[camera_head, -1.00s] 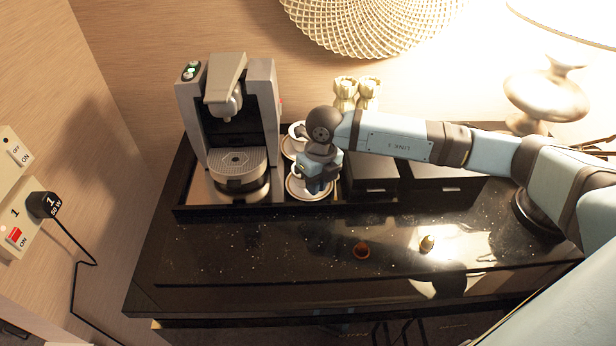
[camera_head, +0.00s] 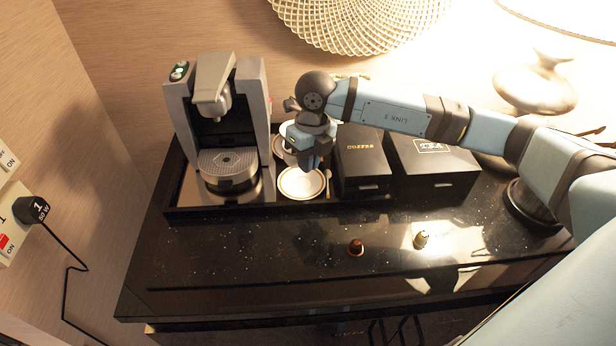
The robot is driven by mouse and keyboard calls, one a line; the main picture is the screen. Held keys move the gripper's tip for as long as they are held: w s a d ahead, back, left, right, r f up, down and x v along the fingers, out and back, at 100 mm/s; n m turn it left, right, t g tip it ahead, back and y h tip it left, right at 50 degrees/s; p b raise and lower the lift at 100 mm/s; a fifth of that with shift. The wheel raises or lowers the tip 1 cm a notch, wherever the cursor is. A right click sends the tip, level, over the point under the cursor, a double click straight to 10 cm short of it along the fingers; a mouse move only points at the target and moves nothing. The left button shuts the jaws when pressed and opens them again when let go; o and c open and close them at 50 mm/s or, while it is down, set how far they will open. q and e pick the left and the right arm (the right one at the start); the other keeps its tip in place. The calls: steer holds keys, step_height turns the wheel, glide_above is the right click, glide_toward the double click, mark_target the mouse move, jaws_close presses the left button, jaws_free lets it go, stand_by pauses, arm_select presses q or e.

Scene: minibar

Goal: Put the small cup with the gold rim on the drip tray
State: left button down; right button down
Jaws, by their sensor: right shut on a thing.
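The drip tray (camera_head: 228,162) is the grey, round-fronted plate under the spout of the coffee machine (camera_head: 180,120); nothing stands on it. My right gripper (camera_head: 309,166) points down above the front white saucer with a dark ring (camera_head: 300,190), right of the machine. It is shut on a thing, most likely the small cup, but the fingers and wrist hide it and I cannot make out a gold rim. White crockery (camera_head: 284,155) shows partly behind the gripper; I cannot tell its parts apart. My left gripper is not in view.
A dark tray (camera_head: 230,213) holds the machine and saucers. A spoon (camera_head: 328,182) lies right of the front saucer. Two dark boxes (camera_head: 362,160) (camera_head: 435,165) stand further right.

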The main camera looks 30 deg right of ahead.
step_height(320, 180, up, 13)
steer(key=shift+r+b, duration=0.15)
steer(key=shift+b, duration=0.25)
steer(key=s+a+f+n+h+p, duration=0.1)
steer(key=s+a+f+n+p, duration=0.1)
steer(key=n, duration=1.5)
steer(key=s+a+f+n+h+p, duration=0.1)
steer(key=s+f+n+p, duration=0.3)
steer(key=n, duration=1.3)
steer(key=a+f+p, duration=0.1)
steer(key=p, duration=0.2)
steer(key=shift+f, duration=0.4)
